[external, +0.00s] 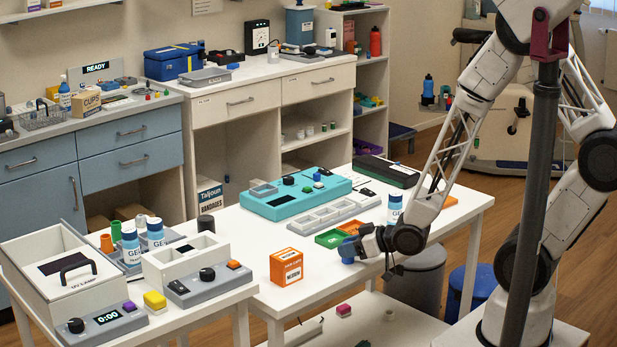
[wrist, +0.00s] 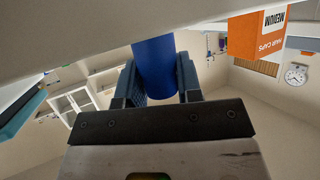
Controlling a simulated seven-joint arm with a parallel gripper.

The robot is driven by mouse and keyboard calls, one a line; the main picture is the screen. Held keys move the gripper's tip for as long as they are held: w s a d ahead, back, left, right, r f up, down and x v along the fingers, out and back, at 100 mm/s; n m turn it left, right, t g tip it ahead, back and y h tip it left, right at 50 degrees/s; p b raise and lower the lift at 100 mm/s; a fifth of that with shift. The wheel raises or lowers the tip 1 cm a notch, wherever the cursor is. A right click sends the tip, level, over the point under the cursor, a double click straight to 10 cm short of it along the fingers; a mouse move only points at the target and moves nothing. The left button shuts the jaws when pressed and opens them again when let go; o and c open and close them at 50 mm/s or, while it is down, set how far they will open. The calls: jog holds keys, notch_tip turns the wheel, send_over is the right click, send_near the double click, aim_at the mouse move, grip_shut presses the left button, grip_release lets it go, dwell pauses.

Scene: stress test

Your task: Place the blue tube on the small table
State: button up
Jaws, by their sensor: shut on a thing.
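The blue tube (wrist: 155,62) is between the two dark blue fingers of my gripper (wrist: 158,84) in the wrist view, which are shut on it. In the external view my gripper (external: 357,247) is low over the white worktable's front edge, with the tube's blue end (external: 346,251) at its tip. I cannot tell whether the tube touches the table. A smaller white table (external: 205,317) adjoins the worktable at the front left and holds several devices.
An orange box (external: 286,267) stands left of my gripper. A teal device (external: 296,193) is farther back. Bare worktable (external: 240,240) lies left of the orange box.

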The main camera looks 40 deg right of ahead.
jog(key=o, duration=0.9)
jog(key=shift+s, duration=0.1)
jog(key=shift+v, duration=3.85)
